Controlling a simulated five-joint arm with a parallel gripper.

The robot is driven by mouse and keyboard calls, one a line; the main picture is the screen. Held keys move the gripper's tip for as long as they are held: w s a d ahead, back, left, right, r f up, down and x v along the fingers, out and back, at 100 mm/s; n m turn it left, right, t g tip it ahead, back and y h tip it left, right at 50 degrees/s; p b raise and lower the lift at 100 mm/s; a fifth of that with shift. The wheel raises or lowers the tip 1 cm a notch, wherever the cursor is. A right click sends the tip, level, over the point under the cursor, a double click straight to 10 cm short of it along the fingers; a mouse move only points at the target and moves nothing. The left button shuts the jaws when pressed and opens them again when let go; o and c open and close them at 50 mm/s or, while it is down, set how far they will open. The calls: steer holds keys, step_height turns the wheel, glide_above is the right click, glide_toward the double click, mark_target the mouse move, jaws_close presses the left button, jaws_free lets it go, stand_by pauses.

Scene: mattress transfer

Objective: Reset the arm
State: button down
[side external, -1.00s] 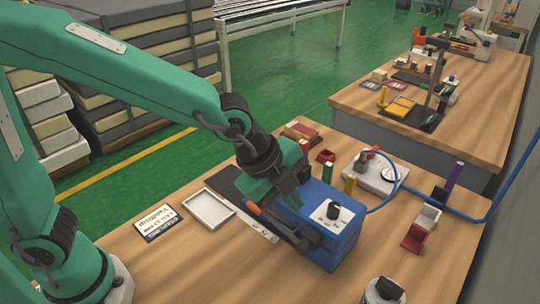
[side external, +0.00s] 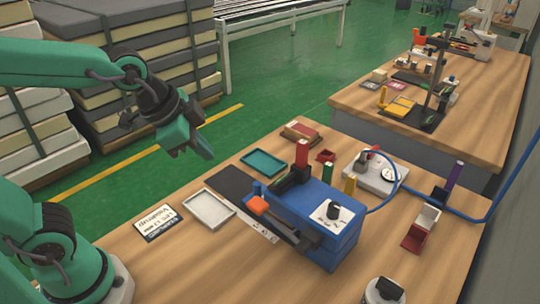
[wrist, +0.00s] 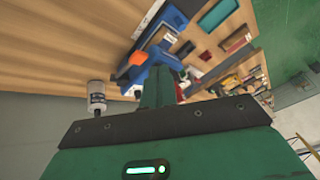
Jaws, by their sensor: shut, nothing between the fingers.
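My gripper (side external: 192,148) is raised in the air to the left of the workbench (side external: 235,270), over the green floor, clear of everything on the bench. Its green fingers are shut with nothing between them. In the wrist view the closed fingers (wrist: 157,88) point toward the bench, which appears tilted. My arm bends at the upper left in the side view. The blue machine (side external: 330,240) with an orange knob (side external: 258,205) stands on the bench, well right of and below my gripper.
A grey tray (side external: 209,209), a printed card (side external: 154,222) and a teal tray (side external: 263,163) lie on the bench. A gauge (side external: 388,175) with a blue hose stands behind the machine. Mattress stacks (side external: 130,60) stand behind my arm. The bench's front left has bare wood.

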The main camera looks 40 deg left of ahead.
steer(key=s+a+n+y, duration=0.1)
steer(key=s+a+n, duration=0.5)
steer(key=a+n, duration=0.1)
steer(key=shift+s+r+n, duration=0.2)
steer(key=shift+s+n, duration=0.15)
steer(key=shift+n, duration=0.05)
